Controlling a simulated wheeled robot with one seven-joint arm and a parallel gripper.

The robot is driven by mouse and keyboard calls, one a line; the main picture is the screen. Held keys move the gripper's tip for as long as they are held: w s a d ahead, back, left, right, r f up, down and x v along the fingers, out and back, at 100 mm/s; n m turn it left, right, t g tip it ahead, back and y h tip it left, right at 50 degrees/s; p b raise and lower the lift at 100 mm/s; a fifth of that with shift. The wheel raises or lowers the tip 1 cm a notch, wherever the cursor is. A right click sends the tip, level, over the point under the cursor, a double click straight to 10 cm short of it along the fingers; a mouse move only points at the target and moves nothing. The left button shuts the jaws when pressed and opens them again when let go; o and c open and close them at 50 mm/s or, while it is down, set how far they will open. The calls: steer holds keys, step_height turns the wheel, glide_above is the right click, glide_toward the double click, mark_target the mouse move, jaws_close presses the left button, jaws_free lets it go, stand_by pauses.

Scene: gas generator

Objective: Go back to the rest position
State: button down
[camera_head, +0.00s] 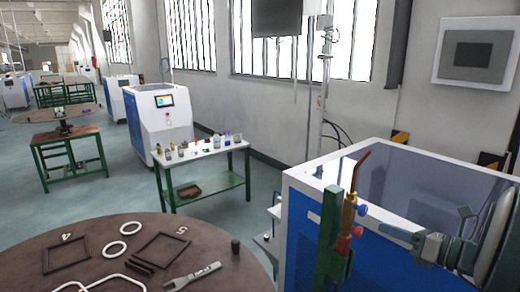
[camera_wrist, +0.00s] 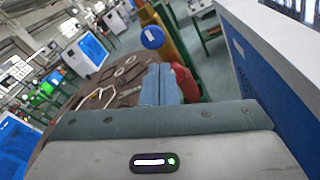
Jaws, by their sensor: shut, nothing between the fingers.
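My gripper (camera_head: 384,230) reaches in from the right in the head view, its fingers shut and pointing left. In the wrist view its blue-grey fingers (camera_wrist: 160,84) are together with nothing between them. A gas torch with a copper tube (camera_head: 360,170) stands upright in a green holder (camera_head: 328,240). Its blue knob (camera_head: 362,210) and red knob (camera_head: 357,231) face my fingertips. In the wrist view the blue knob (camera_wrist: 152,37) is beyond the fingertips, and the red knob (camera_wrist: 184,82) is close beside the fingers. I cannot tell whether they touch.
A white and blue cabinet (camera_head: 300,225) stands beneath and behind my arm. A round brown table (camera_head: 200,240) with frames, rings and a torch-like tool (camera_head: 192,277) is at lower left. A green table (camera_head: 205,180) with small bottles stands behind. Open floor lies between them.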

steer(key=s+a+f+n+g+h, duration=0.1)
steer(key=s+a+f+n+g, duration=0.1)
steer(key=s+a+n+g, duration=0.35)
steer(key=s+a+f+n+g+h, duration=0.1)
steer(key=s+a+f+n+g, duration=0.15)
steer(key=a+n, duration=0.6)
steer(key=s+a+f+n+h, duration=0.1)
steer(key=s+f+n+h, duration=0.2)
steer(key=s+n+h, duration=0.6)
steer(key=s+n, duration=0.1)
steer(key=n, duration=0.8)
steer(key=shift+n+g+h, duration=0.3)
steer(key=shift+g+h, duration=0.1)
steer(key=shift+s+a, duration=0.1)
steer(key=shift+a, duration=0.05)
